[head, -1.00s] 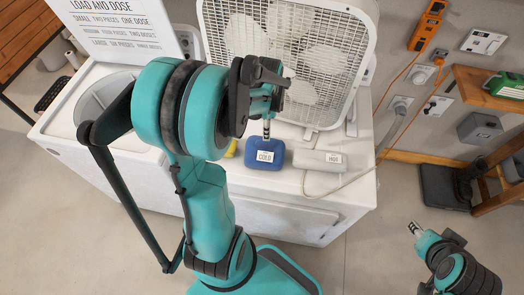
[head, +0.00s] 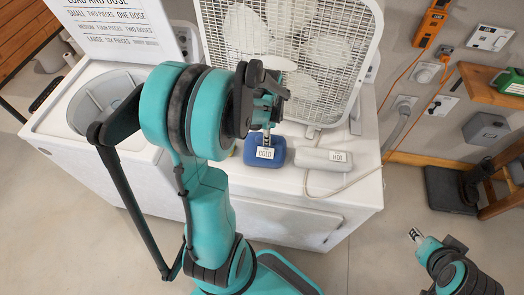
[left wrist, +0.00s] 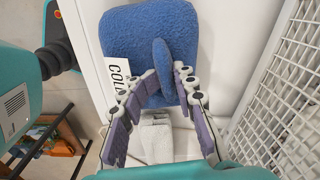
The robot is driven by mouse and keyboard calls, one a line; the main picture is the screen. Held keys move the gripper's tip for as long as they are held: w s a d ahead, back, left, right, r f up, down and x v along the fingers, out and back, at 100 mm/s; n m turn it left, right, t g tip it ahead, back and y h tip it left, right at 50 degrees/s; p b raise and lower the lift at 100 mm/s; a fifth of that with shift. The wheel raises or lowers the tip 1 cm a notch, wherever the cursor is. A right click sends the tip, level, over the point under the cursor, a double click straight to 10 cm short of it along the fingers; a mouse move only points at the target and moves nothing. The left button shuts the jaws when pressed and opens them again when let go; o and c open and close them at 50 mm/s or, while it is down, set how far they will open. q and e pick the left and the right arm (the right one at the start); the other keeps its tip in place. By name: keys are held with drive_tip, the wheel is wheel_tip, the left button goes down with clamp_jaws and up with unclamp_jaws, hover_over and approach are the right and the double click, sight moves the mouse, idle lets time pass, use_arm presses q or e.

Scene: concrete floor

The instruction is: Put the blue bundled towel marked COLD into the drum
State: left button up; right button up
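The blue bundled towel (head: 276,152) with its white COLD label sits on the white machine top, below the fan. It fills the top of the left wrist view (left wrist: 130,35), with a raised blue fold in its middle. My left gripper (head: 267,140) is right over it, pointing down. In the left wrist view its two fingers (left wrist: 165,76) stand apart on either side of the fold, with a gap between the tips. The drum (head: 88,118) is the round opening at the left of the machine, partly hidden by my left arm. My right gripper (head: 415,235) is low at the right, too small to read.
A grey-white bundle marked HOT (head: 318,159) lies right of the blue towel. A white box fan (head: 300,50) stands close behind. A dosing sign (head: 115,25) stands behind the drum. A pale cord (head: 350,182) runs off the machine's right side.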

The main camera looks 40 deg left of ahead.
use_arm(q)
clamp_jaws()
drive_tip(key=shift+r, duration=0.25)
drive_tip(key=shift+r+p, duration=1.1)
drive_tip(key=shift+r, duration=0.15)
drive_tip(key=shift+r, duration=0.15)
wheel_tip(320, 180, up, 5)
drive_tip(key=p, duration=0.3)
drive_tip(key=shift+p, duration=0.3)
drive_tip(key=shift+f, duration=0.2)
